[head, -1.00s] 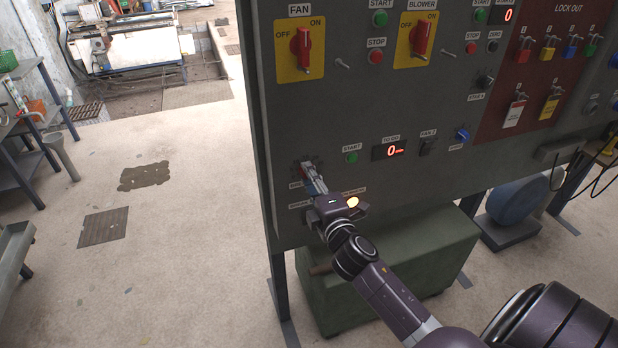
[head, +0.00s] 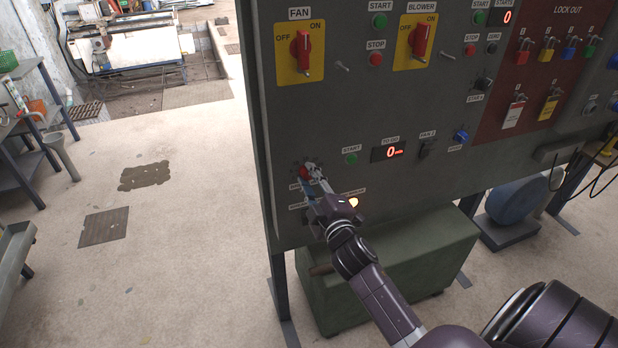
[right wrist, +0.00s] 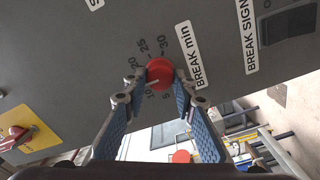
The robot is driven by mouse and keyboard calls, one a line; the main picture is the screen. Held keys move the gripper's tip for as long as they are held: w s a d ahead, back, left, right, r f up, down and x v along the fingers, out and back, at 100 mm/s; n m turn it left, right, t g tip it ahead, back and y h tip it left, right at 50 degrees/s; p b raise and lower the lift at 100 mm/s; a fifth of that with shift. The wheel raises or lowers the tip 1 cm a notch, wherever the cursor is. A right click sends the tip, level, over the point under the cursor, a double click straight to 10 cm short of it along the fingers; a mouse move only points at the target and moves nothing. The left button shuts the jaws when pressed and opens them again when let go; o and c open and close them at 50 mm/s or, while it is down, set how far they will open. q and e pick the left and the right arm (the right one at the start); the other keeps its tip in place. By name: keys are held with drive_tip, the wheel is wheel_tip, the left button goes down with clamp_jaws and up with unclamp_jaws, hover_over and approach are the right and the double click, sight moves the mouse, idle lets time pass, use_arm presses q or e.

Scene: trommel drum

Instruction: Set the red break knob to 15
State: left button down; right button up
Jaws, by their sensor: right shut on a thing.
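The red break knob (right wrist: 160,74) is on the dark panel, beside a "BREAK min" label, in the right wrist view. My right gripper (right wrist: 158,82) is shut on it, one finger on each side. The knob's white mark points left toward the left finger, between the 10 and the 20. The figure there is hidden by the finger. In the head view the red knob (head: 305,172) shows at the panel's lower left, between the fingertips of my right gripper (head: 312,172). My left gripper is not in view.
A green start button (head: 351,158) and a red-digit display (head: 389,152) are right of the knob. Fan (head: 302,52) and blower (head: 420,39) switches are above. A green box (head: 390,270) stands under the panel. The floor at left is mostly clear.

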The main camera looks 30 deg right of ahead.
drive_tip(key=o, duration=1.2)
drive_tip(key=shift+d, duration=0.1)
drive_tip(key=shift+c, duration=0.2)
drive_tip(key=shift+s, duration=0.1)
drive_tip(key=v, duration=1.2)
drive_tip(key=shift+f, duration=0.15)
